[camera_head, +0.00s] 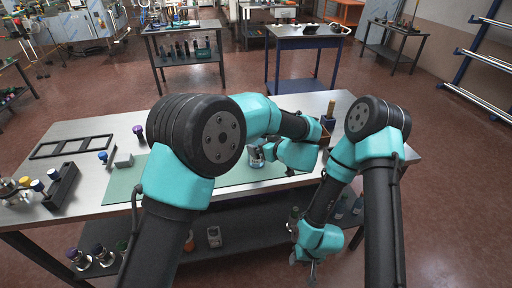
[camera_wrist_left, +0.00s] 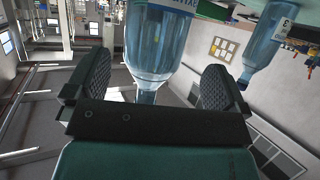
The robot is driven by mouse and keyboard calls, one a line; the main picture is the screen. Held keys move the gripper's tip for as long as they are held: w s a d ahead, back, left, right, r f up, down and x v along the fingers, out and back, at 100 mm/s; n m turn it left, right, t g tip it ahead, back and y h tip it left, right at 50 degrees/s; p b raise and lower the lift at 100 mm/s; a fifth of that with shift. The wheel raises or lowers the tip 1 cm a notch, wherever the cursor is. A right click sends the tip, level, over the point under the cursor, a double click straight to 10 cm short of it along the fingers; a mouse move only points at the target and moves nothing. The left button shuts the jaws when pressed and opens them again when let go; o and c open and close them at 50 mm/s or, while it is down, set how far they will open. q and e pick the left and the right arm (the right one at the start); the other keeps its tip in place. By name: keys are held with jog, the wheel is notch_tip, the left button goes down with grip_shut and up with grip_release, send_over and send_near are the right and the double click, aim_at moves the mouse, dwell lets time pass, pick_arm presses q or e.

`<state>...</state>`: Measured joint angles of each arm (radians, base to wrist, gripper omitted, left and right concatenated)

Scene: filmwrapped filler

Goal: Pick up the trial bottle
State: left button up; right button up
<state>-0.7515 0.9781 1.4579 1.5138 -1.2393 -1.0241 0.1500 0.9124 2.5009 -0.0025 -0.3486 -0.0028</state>
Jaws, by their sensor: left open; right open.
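A clear pale-blue bottle (camera_wrist_left: 158,40) with a label stands out between the two fingers of my left gripper (camera_wrist_left: 155,82) in the left wrist view. The fingers are open, with a gap on each side of it. In the head view a small clear bottle (camera_head: 256,159) is on the green mat, partly hidden by my left gripper (camera_head: 268,152). A second, similar bottle (camera_wrist_left: 264,48) shows at the right in the left wrist view. I cannot read which label is the trial bottle's. My right gripper (camera_head: 309,270) is open and empty, low in front of the table.
A lower shelf (camera_head: 160,240) holds several items.

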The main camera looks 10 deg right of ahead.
pick_arm(q)
jog(key=f, duration=0.2)
jog(key=d+f+y, duration=0.1)
jog(key=shift+d+f+n+g, duration=0.15)
jog(key=shift+f+n+g, duration=0.15)
jog(key=shift+f+n, duration=0.1)
jog(key=shift+r, duration=0.1)
jog(key=shift+w, duration=0.15)
jog(key=shift+x, duration=2.4)
jog(key=c, duration=1.1)
jog(key=shift+r, duration=0.1)
notch_tip(320, 180, up, 10)
jog(key=shift+f, duration=0.1)
